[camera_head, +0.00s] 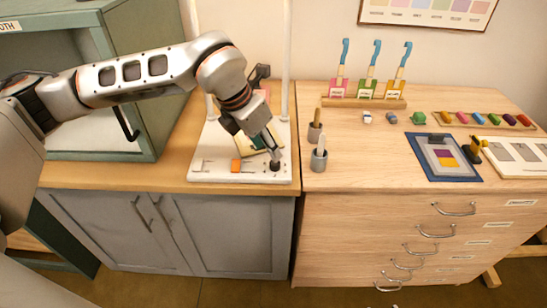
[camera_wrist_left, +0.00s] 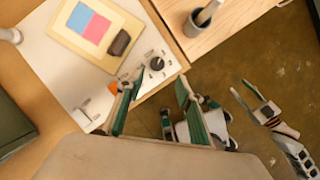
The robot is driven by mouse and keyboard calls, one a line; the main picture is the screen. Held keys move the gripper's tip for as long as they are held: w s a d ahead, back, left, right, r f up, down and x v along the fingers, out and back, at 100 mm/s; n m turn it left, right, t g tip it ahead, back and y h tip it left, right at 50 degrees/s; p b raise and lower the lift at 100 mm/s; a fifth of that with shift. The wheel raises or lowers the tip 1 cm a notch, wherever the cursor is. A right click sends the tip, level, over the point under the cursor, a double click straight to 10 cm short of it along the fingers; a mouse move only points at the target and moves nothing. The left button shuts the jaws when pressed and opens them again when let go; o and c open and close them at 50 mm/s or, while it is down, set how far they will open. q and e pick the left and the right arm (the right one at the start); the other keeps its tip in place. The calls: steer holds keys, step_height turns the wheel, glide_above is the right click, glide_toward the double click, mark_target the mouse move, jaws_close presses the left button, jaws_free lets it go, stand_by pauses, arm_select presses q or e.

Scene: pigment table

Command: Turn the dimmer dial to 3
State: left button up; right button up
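The dimmer dial is a small dark round knob (camera_head: 275,165) at the front right of a white panel (camera_head: 215,173). In the left wrist view the dial (camera_wrist_left: 156,64) shows with small marks around it, too small to read. My left gripper (camera_head: 271,152) points down over the dial in the head view. In the left wrist view my left gripper (camera_wrist_left: 158,82) is open, its green-padded fingers apart, with the dial visible between and just beyond the tips. I see no contact. My right gripper (camera_wrist_left: 262,108) shows at the right of that view; its finger opening is unclear.
An orange switch (camera_head: 236,165) sits left of the dial. A framed pink and blue card (camera_wrist_left: 88,24) lies behind it. Grey pots (camera_head: 318,160) stand on the wooden drawer top to the right. A green cabinet (camera_head: 130,80) stands at left.

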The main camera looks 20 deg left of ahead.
mark_target(273, 163)
arm_select(q)
steer(key=x, duration=0.7)
steer(key=shift+w+a+f+p, duration=0.1)
steer(key=shift+w+f+p, duration=0.15)
steer(key=shift+p, duration=0.05)
jaws_close()
